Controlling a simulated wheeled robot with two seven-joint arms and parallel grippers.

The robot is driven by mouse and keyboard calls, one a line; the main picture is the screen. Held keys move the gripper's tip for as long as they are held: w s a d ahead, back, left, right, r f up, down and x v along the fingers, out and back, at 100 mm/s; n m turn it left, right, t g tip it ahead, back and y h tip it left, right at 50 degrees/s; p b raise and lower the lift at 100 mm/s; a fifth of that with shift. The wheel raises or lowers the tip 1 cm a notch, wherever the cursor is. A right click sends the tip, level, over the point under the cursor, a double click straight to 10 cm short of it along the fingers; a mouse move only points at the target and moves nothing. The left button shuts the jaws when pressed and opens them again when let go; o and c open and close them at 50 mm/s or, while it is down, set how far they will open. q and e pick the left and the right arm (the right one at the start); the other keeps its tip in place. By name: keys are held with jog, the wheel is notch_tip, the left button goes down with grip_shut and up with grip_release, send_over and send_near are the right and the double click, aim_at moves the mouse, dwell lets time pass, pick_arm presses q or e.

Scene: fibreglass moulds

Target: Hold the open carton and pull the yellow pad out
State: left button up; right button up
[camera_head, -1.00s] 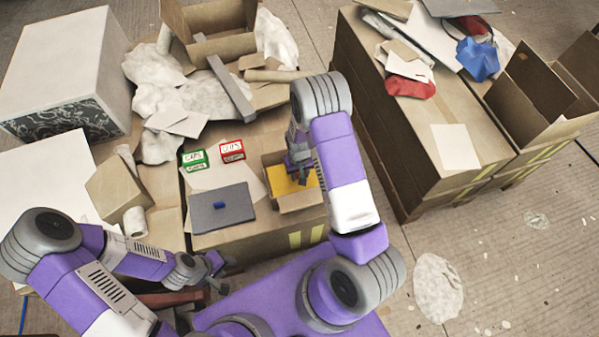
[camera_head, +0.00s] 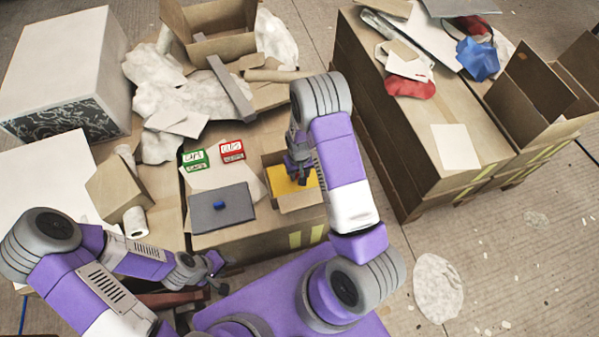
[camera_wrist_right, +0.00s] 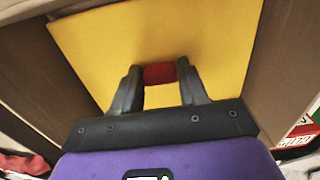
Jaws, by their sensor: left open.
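The open carton (camera_head: 300,201) stands on the right part of the cardboard-topped work surface, with the yellow pad (camera_head: 279,184) inside it. In the right wrist view the yellow pad (camera_wrist_right: 215,45) fills the carton between brown walls (camera_wrist_right: 285,60). A red tab (camera_wrist_right: 159,74) stands on the pad. My right gripper (camera_wrist_right: 159,78) has one finger on each side of this tab, seemingly touching it. In the head view the right gripper (camera_head: 299,176) reaches down into the carton and partly hides the pad. My left gripper (camera_head: 222,273) is open and empty, low at the front edge, away from the carton.
Crumpled wrapping and cardboard clutter the back left. Another large box stack (camera_head: 420,150) stands to the right.

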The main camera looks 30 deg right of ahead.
jog(key=o, duration=0.4)
notch_tip(320, 180, up, 8)
jog(key=p, duration=0.2)
jog(key=shift+f+p, duration=0.2)
jog(key=shift+p, duration=0.1)
